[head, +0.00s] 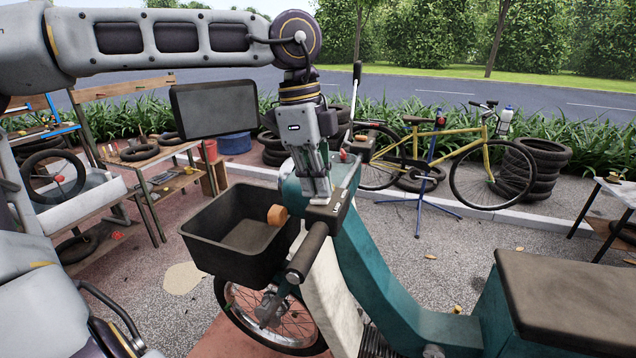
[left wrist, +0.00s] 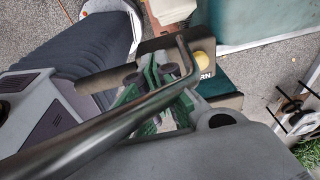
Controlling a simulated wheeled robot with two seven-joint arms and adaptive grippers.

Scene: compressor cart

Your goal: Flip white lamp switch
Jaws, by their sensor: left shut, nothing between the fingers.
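The dark control box (head: 338,208) sits on the handlebar of a teal scooter (head: 385,255), beside its black grip (head: 305,252). My left gripper (head: 319,198) points down with its fingers shut and empty, its tips at the box; I cannot tell whether they touch it. In the left wrist view, the green-edged fingers (left wrist: 150,85) are over the box, partly behind a dark bent rod. A round yellow button (left wrist: 204,58) with lettering ending in "RN" shows on the box. I cannot make out the white lamp switch; the fingers may hide it. My right gripper is out of view.
A dark front basket (head: 225,228) with an orange object (head: 277,215) inside hangs left of the handlebar. A mirror (head: 214,108) stands close to my left forearm. A yellow bicycle (head: 435,150) and stacked tires (head: 537,168) stand farther back.

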